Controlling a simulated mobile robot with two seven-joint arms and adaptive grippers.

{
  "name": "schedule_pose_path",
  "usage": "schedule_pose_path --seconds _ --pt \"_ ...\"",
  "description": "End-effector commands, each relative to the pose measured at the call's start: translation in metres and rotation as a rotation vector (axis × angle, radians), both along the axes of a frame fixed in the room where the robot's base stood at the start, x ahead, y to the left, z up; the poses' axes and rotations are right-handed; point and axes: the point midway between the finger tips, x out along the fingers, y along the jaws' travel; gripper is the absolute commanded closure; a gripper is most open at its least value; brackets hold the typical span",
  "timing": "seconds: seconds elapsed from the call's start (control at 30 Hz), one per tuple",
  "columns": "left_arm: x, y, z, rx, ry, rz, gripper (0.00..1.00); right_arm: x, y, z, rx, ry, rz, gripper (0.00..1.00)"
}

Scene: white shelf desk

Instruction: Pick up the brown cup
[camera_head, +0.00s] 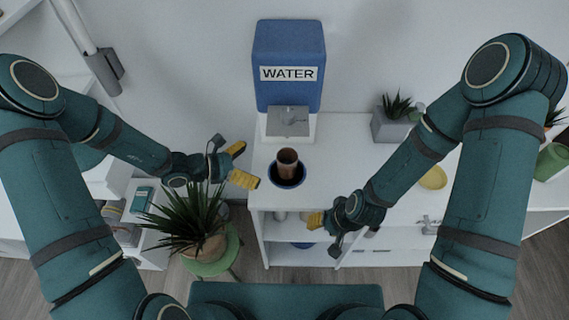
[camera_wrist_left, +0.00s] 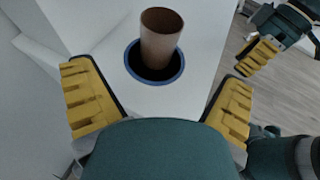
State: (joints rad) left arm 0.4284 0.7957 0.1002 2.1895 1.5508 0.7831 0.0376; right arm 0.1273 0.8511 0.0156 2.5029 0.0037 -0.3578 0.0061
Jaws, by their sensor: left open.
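The brown cup (camera_head: 288,160) stands in a dark blue bowl (camera_head: 287,184) on the white desk, in front of the water dispenser. My left gripper (camera_head: 241,164) is open and empty, just left of the cup and pointing towards it. In the left wrist view the cup (camera_wrist_left: 160,38) and bowl (camera_wrist_left: 134,68) lie ahead, between and beyond the two yellow finger pads (camera_wrist_left: 160,100). The cup's base is hidden inside the bowl. My right gripper (camera_head: 324,232) is open and empty at the desk's front edge, right of and nearer than the cup.
The blue water dispenser (camera_head: 289,88) stands right behind the cup. A spiky plant (camera_head: 190,220) on a green stool is below my left gripper. A grey planter (camera_head: 392,126) and yellow bowl (camera_head: 433,178) stand to the right. Desk surface beside the bowl is clear.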

Motion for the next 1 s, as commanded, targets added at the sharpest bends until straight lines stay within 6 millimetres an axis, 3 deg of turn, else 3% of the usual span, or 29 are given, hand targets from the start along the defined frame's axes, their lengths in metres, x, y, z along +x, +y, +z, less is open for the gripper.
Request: schedule_pose_path --seconds 0.23,0.53,0.8,1.0 --pt "0.016 -0.039 -0.019 0.001 0.0 -0.004 0.02 -0.002 0.0 -0.007 0.001 0.005 0.004 0.53" --pt "0.024 -0.059 -0.025 0.002 0.0 -0.005 0.02 -0.003 0.001 -0.01 0.002 0.007 0.006 0.53" --pt "0.038 -0.091 -0.036 0.002 0.0 -0.005 0.02 -0.005 0.001 -0.015 0.002 0.011 0.008 0.53" --pt "0.041 -0.098 -0.038 0.002 0.0 -0.003 0.02 -0.005 0.001 -0.016 0.002 0.012 0.009 0.53"
